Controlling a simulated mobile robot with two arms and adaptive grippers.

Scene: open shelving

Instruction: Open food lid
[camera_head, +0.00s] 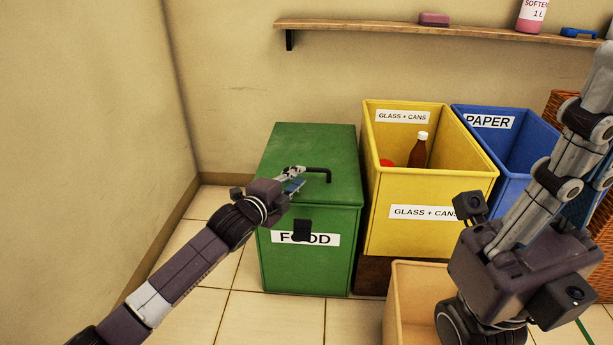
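The green food bin (308,260) stands on the floor with a white FOOD label on its front. Its green lid (330,150) is down and closed. A black handle (320,174) stands on the lid. My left gripper (296,178) is over the lid at the handle's left end. Its fingers are small in view, and I cannot tell whether they touch the handle or are shut on it.
A yellow glass and cans bin (415,185) stands right of the green bin, holding a brown bottle (418,150) and a red item. A blue paper bin (540,150) is farther right. A tan open box (400,305) stands in front. A wall shelf (400,28) runs above.

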